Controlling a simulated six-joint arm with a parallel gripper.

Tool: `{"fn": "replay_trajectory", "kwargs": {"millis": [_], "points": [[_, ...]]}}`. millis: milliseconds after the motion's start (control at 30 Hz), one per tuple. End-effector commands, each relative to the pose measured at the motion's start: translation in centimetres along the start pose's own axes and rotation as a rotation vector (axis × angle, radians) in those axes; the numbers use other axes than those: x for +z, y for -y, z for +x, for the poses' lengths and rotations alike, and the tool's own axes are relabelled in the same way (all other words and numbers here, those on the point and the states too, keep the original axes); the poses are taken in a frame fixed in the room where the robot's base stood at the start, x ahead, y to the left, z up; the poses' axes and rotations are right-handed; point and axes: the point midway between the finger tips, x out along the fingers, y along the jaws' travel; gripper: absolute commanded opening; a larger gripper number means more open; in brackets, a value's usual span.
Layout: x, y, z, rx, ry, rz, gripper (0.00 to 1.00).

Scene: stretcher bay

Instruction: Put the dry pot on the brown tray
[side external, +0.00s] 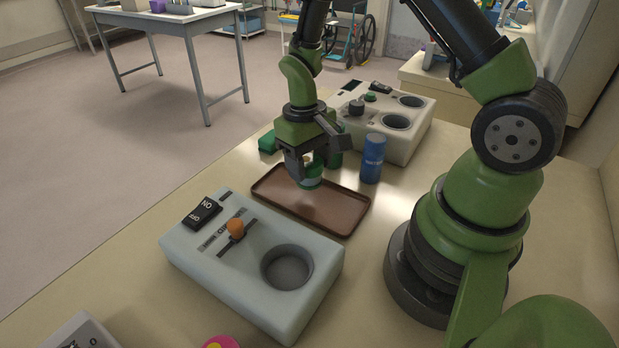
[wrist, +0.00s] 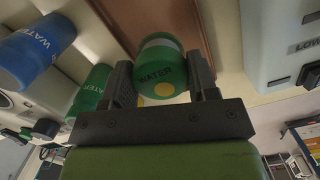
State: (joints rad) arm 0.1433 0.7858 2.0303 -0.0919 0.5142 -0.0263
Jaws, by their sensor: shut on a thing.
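My gripper (side external: 306,168) is shut on a green pot (side external: 311,180) with a paler band; in the wrist view the held pot (wrist: 157,68) shows the word WATER and a yellow dot between my fingers (wrist: 160,84). The held pot is over the brown tray (side external: 331,211), near its far-left part; I cannot tell whether it touches the tray. The tray (wrist: 188,18) also shows behind the pot in the wrist view. No label in view reads as dry.
A blue WATER pot (side external: 373,159) and another green pot (side external: 335,159) stand behind the tray. A white control box (side external: 410,146) is beyond them. A grey box (side external: 223,270) with an orange-knobbed lever and round well lies in front. The tray's right part is clear.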

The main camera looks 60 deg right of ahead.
Motion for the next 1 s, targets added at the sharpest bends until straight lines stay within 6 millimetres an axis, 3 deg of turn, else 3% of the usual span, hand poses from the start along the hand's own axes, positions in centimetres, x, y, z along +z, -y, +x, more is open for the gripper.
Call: {"fn": "replay_trajectory", "kwargs": {"millis": [233, 667, 700, 767, 1000], "points": [[-0.3, 0.0, 3.4, 0.001, 0.002, 0.0, 0.26], [-0.5, 0.0, 4.0, 0.0, 0.0, 0.001, 0.26], [-0.5, 0.0, 4.0, 0.0, 0.0, 0.0, 0.63], [-0.5, 0.0, 4.0, 0.0, -0.001, 0.001, 0.77], [-0.5, 0.0, 3.9, 0.0, 0.0, 0.001, 0.79]]}}
